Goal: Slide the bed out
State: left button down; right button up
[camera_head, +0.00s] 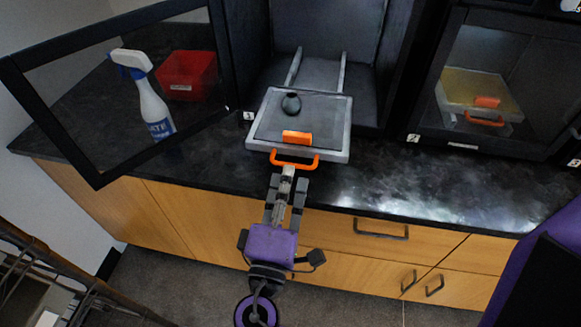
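The printer bed (262,138) is a grey, flat, tray-like plate with an orange handle (312,163) along its front. It sticks out of the open middle printer (262,80) over the counter's front part, with its two rails (342,72) showing behind it. A small dark round object (291,103) and an orange block (297,138) are on the bed. My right gripper (287,180) is at the middle of the handle, its tips touching or very close to it. The grip itself is too small to make out. My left gripper is not in view.
The printer's glass door (70,140) stands open to the left. Behind it are a spray bottle (150,105) and a red bin (190,75). A closed second printer (445,50) is at right. Wooden drawers (215,220) are below the dark counter (430,185), which is clear at right.

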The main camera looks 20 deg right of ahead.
jog(key=v, duration=0.8)
